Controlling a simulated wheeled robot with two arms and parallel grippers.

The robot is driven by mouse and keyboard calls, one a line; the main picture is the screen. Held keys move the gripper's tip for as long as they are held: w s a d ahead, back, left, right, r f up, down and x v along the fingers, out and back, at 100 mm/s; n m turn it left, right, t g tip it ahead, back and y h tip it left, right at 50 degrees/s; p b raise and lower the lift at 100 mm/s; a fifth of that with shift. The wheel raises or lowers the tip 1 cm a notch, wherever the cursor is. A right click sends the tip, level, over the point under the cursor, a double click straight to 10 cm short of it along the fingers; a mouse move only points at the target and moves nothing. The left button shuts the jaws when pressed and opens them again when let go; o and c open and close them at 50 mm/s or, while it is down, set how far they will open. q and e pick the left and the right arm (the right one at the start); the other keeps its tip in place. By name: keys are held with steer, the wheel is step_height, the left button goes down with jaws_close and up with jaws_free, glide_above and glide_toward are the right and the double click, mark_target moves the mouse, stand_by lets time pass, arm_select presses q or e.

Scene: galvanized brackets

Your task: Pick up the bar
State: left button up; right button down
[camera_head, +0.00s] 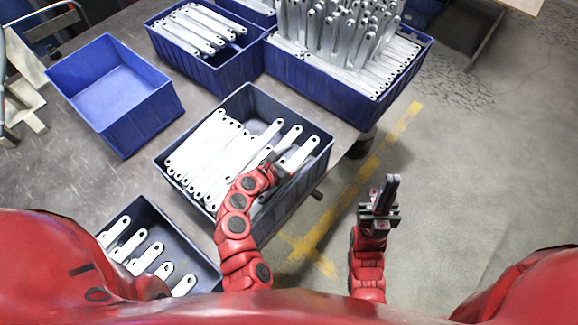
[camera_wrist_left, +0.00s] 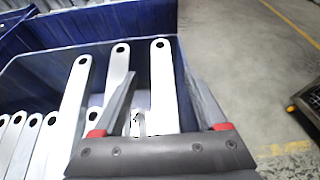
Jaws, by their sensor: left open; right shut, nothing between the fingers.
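Grey-white metal bars with a hole near the end lie in the middle blue bin (camera_head: 327,152). My left gripper (camera_head: 281,163) is open at the right part of this bin, over the bars there. In the left wrist view its fingers (camera_wrist_left: 162,82) stand on either side of the rightmost bar (camera_wrist_left: 161,60), which also shows in the head view (camera_head: 301,153). I cannot tell whether the fingers touch it. Two more bars (camera_wrist_left: 79,88) lie left of it, raised above a row of lower bars. My right gripper (camera_head: 388,190) is shut and empty, over the floor right of the table.
An empty blue bin (camera_head: 112,85) stands at the back left of the grey table (camera_head: 60,165). Two bins with bars (camera_head: 200,62) (camera_head: 330,92) stand behind. A front-left bin (camera_head: 205,262) holds several spaced bars. The floor on the right is clear, with a yellow line.

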mark_target(305, 150)
arm_select(q)
steer(key=p+x, duration=0.1)
steer(key=x, duration=0.2)
steer(key=shift+d+f, duration=0.15)
steer(key=shift+d, duration=0.1)
steer(key=shift+w, duration=0.3)
steer(key=shift+s, duration=0.1)
steer(key=shift+f, duration=0.1)
jaws_close()
